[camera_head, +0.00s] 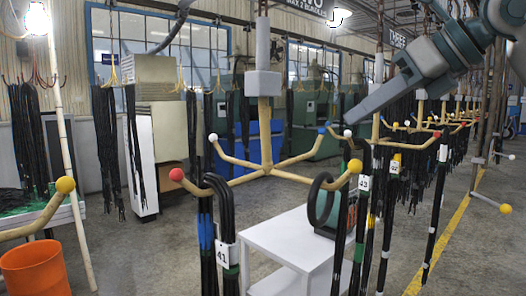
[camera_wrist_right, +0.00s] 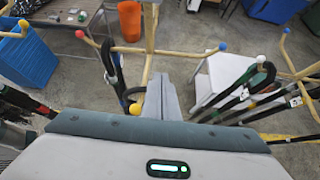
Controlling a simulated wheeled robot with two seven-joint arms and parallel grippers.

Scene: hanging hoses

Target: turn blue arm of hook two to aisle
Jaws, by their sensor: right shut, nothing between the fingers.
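A yellow hook (camera_head: 265,150) hangs at the front middle of the head view, with white, red, yellow and blue tips on its spread arms. Its blue tip (camera_head: 322,130) points right and back. I cannot tell from any label which hook is number two. My right gripper (camera_head: 352,116) comes in from the upper right and is shut and empty, its fingers pointing down and left near the white tip of the hook behind. In the wrist view my shut fingers (camera_wrist_right: 161,80) reach toward a yellow hook post. A blue-tipped arm (camera_wrist_right: 222,47) is to their right, apart from them. My left gripper is not shown.
Black hoses (camera_head: 228,235) hang on the front hook, one tagged 41. More hooks with hoses (camera_head: 390,190) line the right. A white table (camera_head: 300,240) stands below. An orange bucket (camera_head: 35,268) is at lower left. The aisle floor by the yellow line (camera_head: 455,230) is free.

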